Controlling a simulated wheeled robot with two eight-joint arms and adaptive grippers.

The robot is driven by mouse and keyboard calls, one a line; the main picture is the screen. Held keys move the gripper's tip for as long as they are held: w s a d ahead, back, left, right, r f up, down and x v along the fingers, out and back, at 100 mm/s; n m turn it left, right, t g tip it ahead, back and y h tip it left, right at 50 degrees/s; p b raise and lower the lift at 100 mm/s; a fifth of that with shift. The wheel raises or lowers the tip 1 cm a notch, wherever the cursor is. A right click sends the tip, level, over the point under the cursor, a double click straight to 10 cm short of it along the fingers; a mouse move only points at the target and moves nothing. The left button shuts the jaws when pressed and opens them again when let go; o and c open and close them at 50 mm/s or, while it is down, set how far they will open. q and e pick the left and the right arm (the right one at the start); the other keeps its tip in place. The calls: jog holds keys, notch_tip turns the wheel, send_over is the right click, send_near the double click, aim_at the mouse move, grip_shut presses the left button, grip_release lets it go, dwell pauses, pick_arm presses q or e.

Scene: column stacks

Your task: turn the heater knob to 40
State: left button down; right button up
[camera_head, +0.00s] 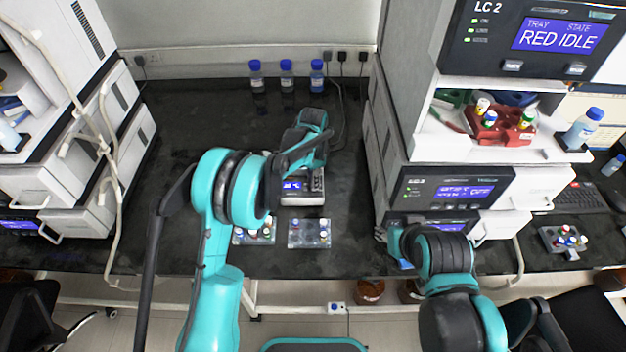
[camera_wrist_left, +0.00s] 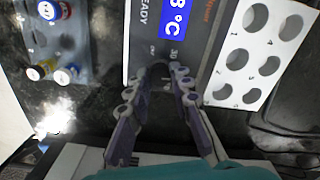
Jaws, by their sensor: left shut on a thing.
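The heater (camera_head: 303,197) stands on the dark bench in the middle of the head view, partly covered by my left arm. Its blue display (camera_head: 291,185) is lit. In the wrist view its grey panel shows a blue display (camera_wrist_left: 176,18) of which "8°C" is readable. The marks "READY" and "30" are on the panel. My left gripper (camera_wrist_left: 160,82) is shut around the dark heater knob (camera_wrist_left: 158,72), just below the display; the fingers hide most of it. The knob's pointer cannot be made out. My right gripper (camera_head: 390,236) is at the bench's front, its jaws unclear.
A vial rack (camera_head: 310,238) and another rack beside it stand in front of the heater. A white plate with holes (camera_wrist_left: 234,92) is right of the panel. Three blue-capped bottles (camera_head: 287,78) stand at the back. Instrument stacks flank the bench.

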pick_arm(q)
jog(key=shift+m, duration=0.6)
jog(key=c, duration=1.3)
grip_release()
jog(key=shift+c, duration=0.2)
notch_tip(320, 180, up, 12)
